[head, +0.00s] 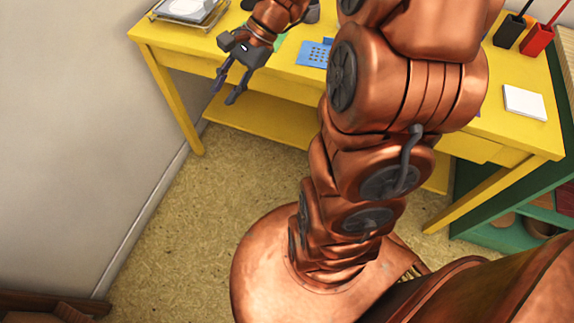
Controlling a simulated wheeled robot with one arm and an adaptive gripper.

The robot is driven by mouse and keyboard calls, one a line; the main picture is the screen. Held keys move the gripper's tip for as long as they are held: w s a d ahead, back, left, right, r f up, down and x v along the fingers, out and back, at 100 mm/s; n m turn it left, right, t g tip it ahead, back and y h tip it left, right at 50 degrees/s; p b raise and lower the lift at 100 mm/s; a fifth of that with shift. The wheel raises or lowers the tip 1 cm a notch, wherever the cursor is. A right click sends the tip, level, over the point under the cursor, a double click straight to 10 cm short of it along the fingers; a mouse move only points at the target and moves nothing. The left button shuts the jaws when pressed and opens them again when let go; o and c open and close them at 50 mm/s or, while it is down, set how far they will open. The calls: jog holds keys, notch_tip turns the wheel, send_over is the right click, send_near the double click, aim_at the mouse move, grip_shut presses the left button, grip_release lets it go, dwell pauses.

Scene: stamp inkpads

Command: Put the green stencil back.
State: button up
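My gripper (225,96) is at the upper left of the head view, near the front edge of the yellow table (190,45). Its two dark fingers are apart, and nothing shows between them. A small piece of something green (279,43) shows on the table just right of my wrist. It may be the green stencil, but my arm hides most of it. A blue stencil (315,53) with rows of small holes lies to the right of it, partly hidden by my arm.
A metal-edged tray (188,9) sits at the table's back left. A black holder (509,31), a red holder (538,40) and a white pad (524,102) stand or lie at the right. A green shelf (490,235) is below right. My arm hides the table's middle.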

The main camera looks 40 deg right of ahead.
jog(key=s+a+f+n+g+h, duration=0.1)
jog(key=s+a+n+g+h, duration=0.3)
jog(key=s+n, duration=0.6)
jog(key=s+d+f+n+h, duration=0.1)
jog(key=s+n+h, duration=0.3)
jog(key=s, duration=0.8)
jog(key=shift+s+d, duration=0.3)
jog(key=shift+d, duration=0.3)
notch_tip(320, 180, up, 18)
jog(key=t+p, duration=0.1)
jog(key=p, duration=1.5)
jog(key=shift+w+p, duration=0.4)
jog(key=shift+w, duration=0.05)
jog(key=shift+r, duration=0.1)
